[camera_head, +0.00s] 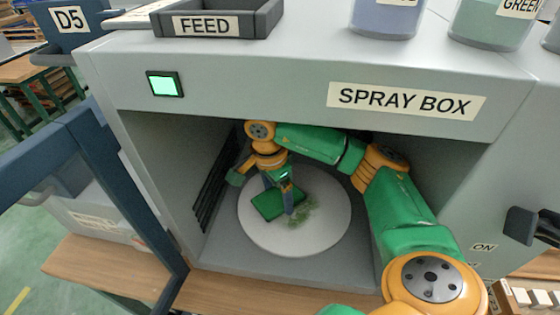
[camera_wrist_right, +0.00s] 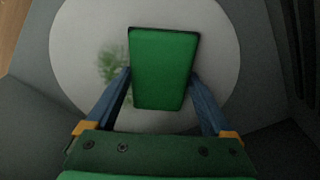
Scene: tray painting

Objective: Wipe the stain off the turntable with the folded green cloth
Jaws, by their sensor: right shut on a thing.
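The round pale turntable (camera_head: 325,235) lies on the floor of the spray box, and it fills much of the right wrist view (camera_wrist_right: 80,40). A mottled green stain (camera_head: 305,209) is on it, right of the cloth in the head view; it shows left of the cloth in the wrist view (camera_wrist_right: 112,65). The folded green cloth (camera_head: 268,207) is at the turntable's middle-left. My right gripper (camera_head: 282,200) reaches down into the box, shut on the cloth (camera_wrist_right: 163,70), with one blue finger at each side. Whether the cloth touches the turntable is unclear. My left gripper is not in view.
The spray box (camera_head: 225,90) has an overhanging top panel with a lit green button (camera_head: 165,84), side walls and dark vent slots at left. Its blue-framed door (camera_head: 125,185) stands open at left. A FEED tray (camera_head: 215,22) and jars (camera_head: 385,18) stand on top.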

